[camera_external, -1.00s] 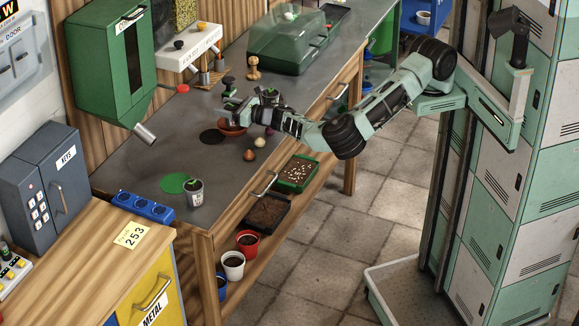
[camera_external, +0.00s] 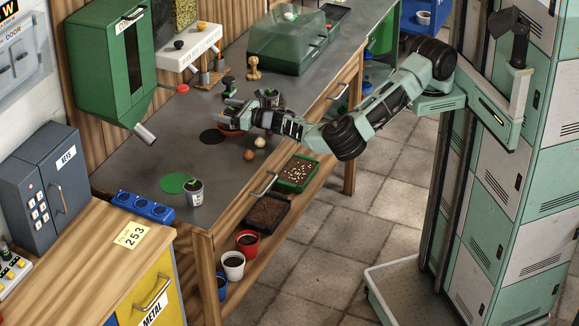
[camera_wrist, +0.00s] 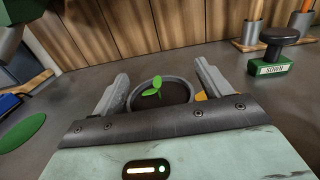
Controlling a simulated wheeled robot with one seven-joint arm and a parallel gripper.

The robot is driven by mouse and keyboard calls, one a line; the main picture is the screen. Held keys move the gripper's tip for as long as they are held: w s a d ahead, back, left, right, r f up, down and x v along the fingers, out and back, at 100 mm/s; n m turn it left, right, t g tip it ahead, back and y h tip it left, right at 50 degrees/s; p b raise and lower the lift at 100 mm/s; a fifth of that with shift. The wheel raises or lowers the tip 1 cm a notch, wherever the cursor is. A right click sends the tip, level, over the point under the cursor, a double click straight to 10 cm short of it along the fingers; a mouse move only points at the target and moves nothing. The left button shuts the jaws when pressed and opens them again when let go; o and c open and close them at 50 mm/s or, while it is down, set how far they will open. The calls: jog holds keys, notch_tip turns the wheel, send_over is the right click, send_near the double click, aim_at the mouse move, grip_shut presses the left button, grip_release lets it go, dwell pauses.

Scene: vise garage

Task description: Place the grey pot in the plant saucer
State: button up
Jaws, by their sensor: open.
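The grey pot (camera_wrist: 176,82) shows in the wrist view as a round grey rim with dark soil and a green sprout, between the two fingers of my gripper (camera_wrist: 160,90). The fingers stand apart on either side of it. My gripper hides much of the saucer and most of the pot there. How the pot's base sits against the saucer is hidden.
A black disc (camera_external: 210,136) lies left of the saucer; a green disc (camera_external: 174,183) and a labelled tin (camera_external: 195,193) are nearer. Small bulbs (camera_external: 260,141) lie in front. A black-handled stamp (camera_wrist: 272,63) stands to the right in the wrist view. Bare bench lies between the discs.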

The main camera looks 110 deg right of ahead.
aim_at(236, 112)
jog(key=shift+s+a, duration=0.15)
jog(key=shift+b+v, duration=1.2)
jog(key=shift+v, duration=0.05)
notch_tip(236, 112, up, 7)
jog(key=shift+r+b, duration=0.15)
jog(key=shift+b, duration=0.4)
